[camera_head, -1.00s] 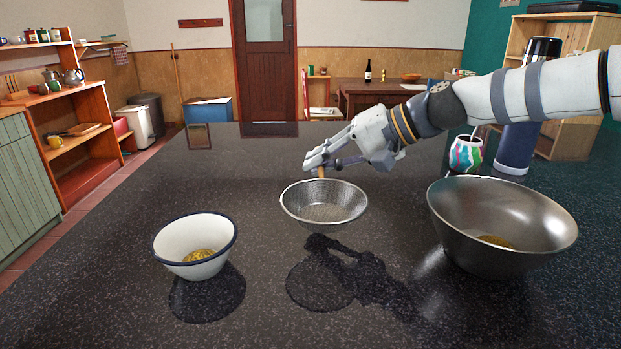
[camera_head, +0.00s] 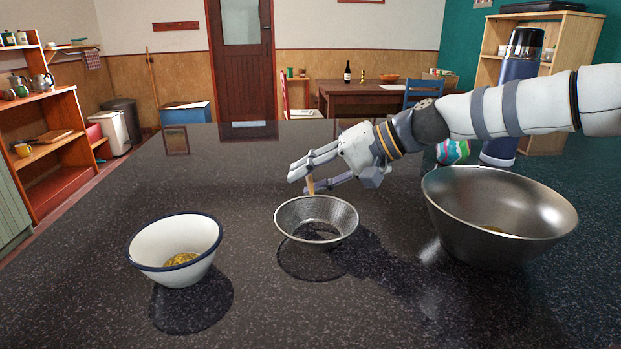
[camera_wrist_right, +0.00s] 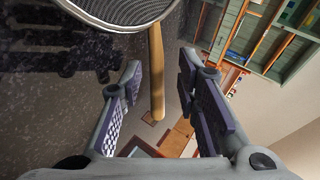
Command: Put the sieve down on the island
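The metal mesh sieve (camera_head: 330,230) is at the middle of the dark speckled island (camera_head: 90,240), rim up. Its underside appears at or very near the surface; exact contact is unclear. Its wooden handle (camera_head: 310,186) points away from me, up toward my right gripper (camera_head: 296,183). In the right wrist view, the handle (camera_wrist_right: 157,75) passes between the spread fingers of the right gripper (camera_wrist_right: 162,92), with gaps on both sides. The sieve's rim (camera_wrist_right: 125,28) shows at the top there. My left gripper is not in view.
A white enamel bowl (camera_head: 150,257) with yellow contents stands left of the sieve. A large metal bowl (camera_head: 470,230) stands right, below my right arm. A painted cup (camera_head: 452,151) and blue flask (camera_head: 510,105) stand behind it.

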